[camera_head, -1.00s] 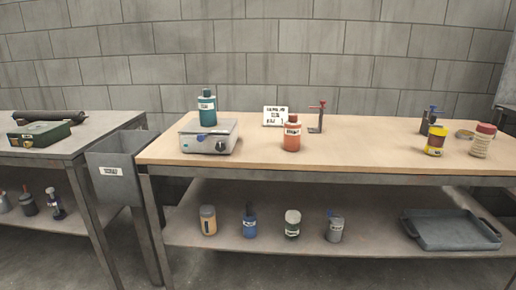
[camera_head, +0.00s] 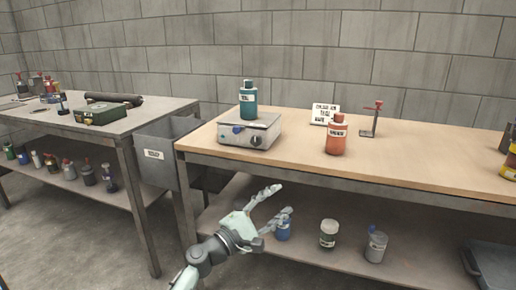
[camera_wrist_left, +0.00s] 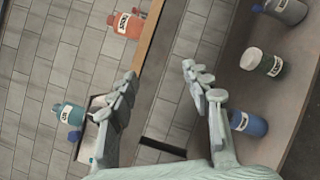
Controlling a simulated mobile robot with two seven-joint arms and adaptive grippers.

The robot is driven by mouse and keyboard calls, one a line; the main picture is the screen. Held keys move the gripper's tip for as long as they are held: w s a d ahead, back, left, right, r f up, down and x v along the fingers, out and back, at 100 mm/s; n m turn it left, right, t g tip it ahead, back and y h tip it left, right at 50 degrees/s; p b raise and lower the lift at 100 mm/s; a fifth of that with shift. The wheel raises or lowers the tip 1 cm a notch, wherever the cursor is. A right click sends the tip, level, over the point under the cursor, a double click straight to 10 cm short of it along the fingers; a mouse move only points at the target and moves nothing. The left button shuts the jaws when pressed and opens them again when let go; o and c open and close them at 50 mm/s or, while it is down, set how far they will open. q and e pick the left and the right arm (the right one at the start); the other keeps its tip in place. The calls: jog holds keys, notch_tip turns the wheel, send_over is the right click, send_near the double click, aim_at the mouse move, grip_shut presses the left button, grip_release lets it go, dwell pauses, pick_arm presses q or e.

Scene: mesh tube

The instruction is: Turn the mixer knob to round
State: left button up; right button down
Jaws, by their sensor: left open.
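The mixer (camera_head: 262,134) is a grey box near the left end of the wooden table, with a teal bottle (camera_head: 249,99) standing on it. A dark knob (camera_head: 227,141) shows on its front face. My left gripper (camera_head: 281,201) is open and empty, in front of the table edge and lower in the picture than the mixer, apart from it. In the left wrist view, my left fingers (camera_wrist_left: 160,74) are spread with nothing between them. The mixer is mostly hidden behind one finger there, with the teal bottle (camera_wrist_left: 68,115) beside it. My right gripper is not in view.
An orange bottle (camera_head: 337,135), a sign (camera_head: 324,114) and a red-topped stand (camera_head: 371,118) are right of the mixer. A grey bin (camera_head: 155,155) hangs between the tables. Several containers, including a white-lidded jar (camera_head: 328,233), stand on the lower shelf.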

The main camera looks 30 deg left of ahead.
aim_at(255, 143)
pick_arm(q)
jog(key=w+a+r+n+t+y, duration=0.25)
jog(key=a+r+n+y, duration=0.5)
jog(key=a+n, duration=0.5)
jog(key=shift+n+t+y, duration=0.25)
jog(key=shift+n, duration=0.1)
jog(key=x, duration=0.5)
jog(key=shift+w+d+r+p, duration=0.15)
jog(key=shift+w+p, duration=0.2)
jog(key=shift+w+r, duration=0.1)
jog(key=shift+w, duration=0.3)
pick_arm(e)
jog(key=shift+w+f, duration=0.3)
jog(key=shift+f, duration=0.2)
pick_arm(q)
jog(key=shift+c, duration=0.4)
grip_shut()
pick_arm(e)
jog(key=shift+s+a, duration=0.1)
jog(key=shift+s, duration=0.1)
